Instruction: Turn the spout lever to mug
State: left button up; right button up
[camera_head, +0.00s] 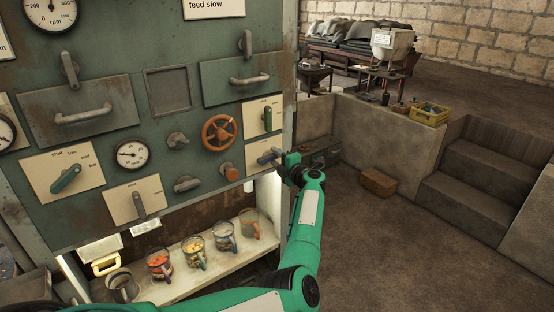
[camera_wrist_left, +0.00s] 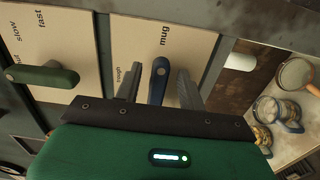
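The spout lever (camera_wrist_left: 158,82) is a dark blue handle on a cream plate (camera_wrist_left: 135,45) in the left wrist view. The plate is marked "mug" near the top and "trough" to the left. My left gripper (camera_wrist_left: 157,88) is open, with one finger on each side of the lever and visible gaps between. In the head view my left gripper (camera_head: 273,157) is at the panel's lower right, in front of the cream plate (camera_head: 252,151), and mostly hides the lever. My right gripper is not in view.
Several mugs (camera_head: 223,237) stand on the lit shelf (camera_head: 175,290) below the panel. A white spout (camera_head: 248,186) hangs below the lever plate. A green lever (camera_wrist_left: 42,75) marked "slow" and "fast" is close by. An orange handwheel (camera_head: 219,132) sits up left. Floor at right is clear.

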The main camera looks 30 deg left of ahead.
pick_arm(q)
jog(key=p+v, duration=0.2)
jog(key=v, duration=0.5)
jog(key=shift+d+p, duration=0.25)
jog(key=shift+p, duration=0.1)
